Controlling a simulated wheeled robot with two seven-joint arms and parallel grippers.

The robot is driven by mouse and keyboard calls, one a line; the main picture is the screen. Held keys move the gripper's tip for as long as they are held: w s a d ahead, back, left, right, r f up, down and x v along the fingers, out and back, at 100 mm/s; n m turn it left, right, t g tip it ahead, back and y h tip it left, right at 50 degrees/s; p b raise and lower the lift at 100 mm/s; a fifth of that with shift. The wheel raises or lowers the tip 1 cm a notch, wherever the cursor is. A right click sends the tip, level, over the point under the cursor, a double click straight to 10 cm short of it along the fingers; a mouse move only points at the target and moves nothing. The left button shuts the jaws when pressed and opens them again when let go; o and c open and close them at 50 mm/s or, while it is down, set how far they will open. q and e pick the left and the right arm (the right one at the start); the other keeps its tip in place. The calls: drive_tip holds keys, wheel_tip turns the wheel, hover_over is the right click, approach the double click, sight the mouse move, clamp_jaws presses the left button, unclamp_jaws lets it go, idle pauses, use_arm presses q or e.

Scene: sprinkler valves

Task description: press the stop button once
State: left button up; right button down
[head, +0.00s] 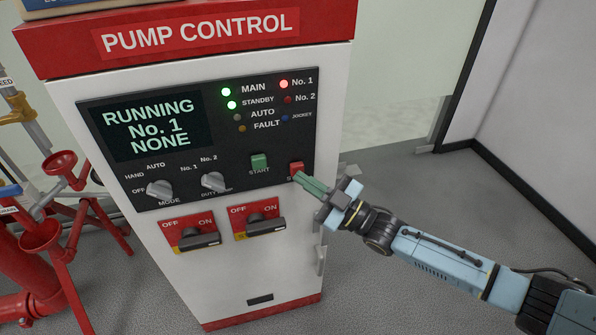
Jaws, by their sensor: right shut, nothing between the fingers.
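The red stop button (296,168) is on the dark panel (230,135) of the pump control cabinet, right of the green start button (259,163). My right gripper (301,178) is shut and empty. Its green fingertips are at the lower edge of the stop button and partly cover its label. I cannot tell whether they touch the button. The display (151,127) reads RUNNING, No. 1, NONE. My left gripper is not in view.
Mode (159,189) and duty (213,182) knobs sit left on the panel. Two OFF/ON switch handles (200,240) (266,226) stick out below. Red pipes and funnels (60,165) stand at left. The floor at right is clear up to the wall.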

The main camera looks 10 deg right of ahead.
drive_tip(key=shift+w+b, duration=0.4)
drive_tip(key=shift+w, duration=0.25)
idle(0.4)
drive_tip(key=shift+s, duration=0.15)
idle(0.3)
drive_tip(key=shift+s+p, duration=0.9)
drive_tip(key=shift+s, duration=0.2)
drive_tip(key=s+p, duration=0.3)
drive_tip(key=s, duration=0.2)
drive_tip(key=shift+d, duration=0.1)
idle(0.4)
